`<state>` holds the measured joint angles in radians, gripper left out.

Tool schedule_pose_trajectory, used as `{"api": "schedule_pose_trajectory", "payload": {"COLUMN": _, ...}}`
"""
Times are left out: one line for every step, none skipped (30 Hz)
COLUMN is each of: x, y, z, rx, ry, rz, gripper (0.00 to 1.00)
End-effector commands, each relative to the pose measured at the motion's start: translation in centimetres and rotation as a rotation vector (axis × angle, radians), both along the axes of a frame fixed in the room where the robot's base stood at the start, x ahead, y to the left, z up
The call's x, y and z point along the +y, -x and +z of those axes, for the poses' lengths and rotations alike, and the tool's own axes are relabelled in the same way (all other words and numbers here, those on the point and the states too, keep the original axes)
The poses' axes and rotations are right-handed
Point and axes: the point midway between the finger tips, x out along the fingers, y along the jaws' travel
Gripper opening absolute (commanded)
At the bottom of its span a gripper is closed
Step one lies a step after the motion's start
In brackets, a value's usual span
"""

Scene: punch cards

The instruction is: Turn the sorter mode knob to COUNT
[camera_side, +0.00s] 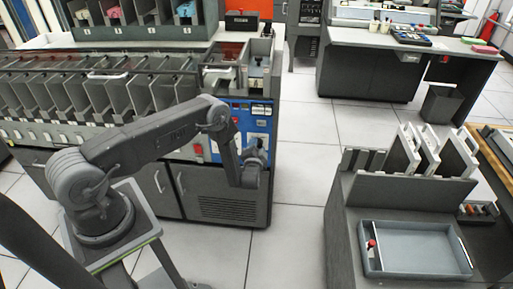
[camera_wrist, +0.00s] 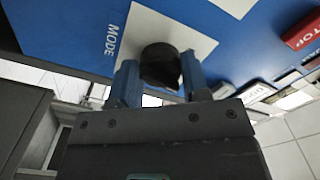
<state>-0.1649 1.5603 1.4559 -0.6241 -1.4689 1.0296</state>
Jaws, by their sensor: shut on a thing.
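The sorter's mode knob (camera_wrist: 160,64) is a round black knob on a white plate (camera_wrist: 150,28) of the blue panel (camera_wrist: 75,35). The word MODE is printed on the blue beside it. My gripper (camera_wrist: 160,78) has one finger on each side of the knob and is shut on it. No position label such as COUNT can be read, so I cannot tell the knob's setting. In the side view my gripper (camera_side: 254,160) is at the right end of the sorter, in front of its blue panel (camera_side: 263,126); the knob is hidden there behind my arm.
A red STOP control (camera_wrist: 304,30) and several pale keys lie to the right in the wrist view. The sorter's row of grey card pockets (camera_side: 95,97) runs left. Open floor (camera_side: 298,165) separates the sorter from a cart with a grey tray (camera_side: 415,248).

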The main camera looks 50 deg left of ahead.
Motion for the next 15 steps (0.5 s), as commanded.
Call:
{"api": "schedule_pose_trajectory", "payload": {"x": 0.04, "y": -0.01, "z": 0.05, "rx": 0.031, "ry": -0.032, "rz": 0.001, "gripper": 0.19}}
{"api": "schedule_pose_trajectory", "payload": {"x": 0.04, "y": -0.02, "z": 0.05, "rx": 0.052, "ry": -0.052, "rz": 0.0, "gripper": 0.19}}
{"api": "schedule_pose_trajectory", "payload": {"x": 0.04, "y": -0.02, "z": 0.06, "rx": 0.078, "ry": -0.079, "rz": 0.0, "gripper": 0.19}}
{"api": "schedule_pose_trajectory", "payload": {"x": 0.04, "y": -0.02, "z": 0.06, "rx": 0.098, "ry": -0.098, "rz": 0.0, "gripper": 0.19}}
{"api": "schedule_pose_trajectory", "payload": {"x": 0.05, "y": -0.01, "z": 0.07, "rx": 0.118, "ry": -0.118, "rz": 0.0, "gripper": 0.19}}
{"api": "schedule_pose_trajectory", "payload": {"x": 0.05, "y": -0.01, "z": 0.08, "rx": 0.144, "ry": -0.144, "rz": 0.0, "gripper": 0.19}}
{"api": "schedule_pose_trajectory", "payload": {"x": 0.05, "y": -0.01, "z": 0.08, "rx": 0.163, "ry": -0.163, "rz": 0.0, "gripper": 0.19}}
{"api": "schedule_pose_trajectory", "payload": {"x": 0.05, "y": 0.0, "z": 0.09, "rx": 0.182, "ry": -0.182, "rz": 0.0, "gripper": 0.19}}
{"api": "schedule_pose_trajectory", "payload": {"x": 0.05, "y": 0.0, "z": 0.1, "rx": 0.206, "ry": -0.207, "rz": 0.0, "gripper": 0.19}}
{"api": "schedule_pose_trajectory", "payload": {"x": 0.05, "y": 0.0, "z": 0.1, "rx": 0.224, "ry": -0.224, "rz": 0.0, "gripper": 0.19}}
{"api": "schedule_pose_trajectory", "payload": {"x": 0.06, "y": 0.0, "z": 0.11, "rx": 0.242, "ry": -0.242, "rz": 0.0, "gripper": 0.19}}
{"api": "schedule_pose_trajectory", "payload": {"x": 0.06, "y": 0.0, "z": 0.11, "rx": 0.264, "ry": -0.264, "rz": 0.0, "gripper": 0.19}}
{"api": "schedule_pose_trajectory", "payload": {"x": 0.05, "y": 0.0, "z": 0.12, "rx": 0.279, "ry": -0.279, "rz": 0.0, "gripper": 0.19}}
{"api": "schedule_pose_trajectory", "payload": {"x": 0.05, "y": 0.0, "z": 0.12, "rx": 0.294, "ry": -0.294, "rz": 0.0, "gripper": 0.19}}
{"api": "schedule_pose_trajectory", "payload": {"x": 0.06, "y": 0.0, "z": 0.13, "rx": 0.314, "ry": -0.314, "rz": 0.0, "gripper": 0.19}}
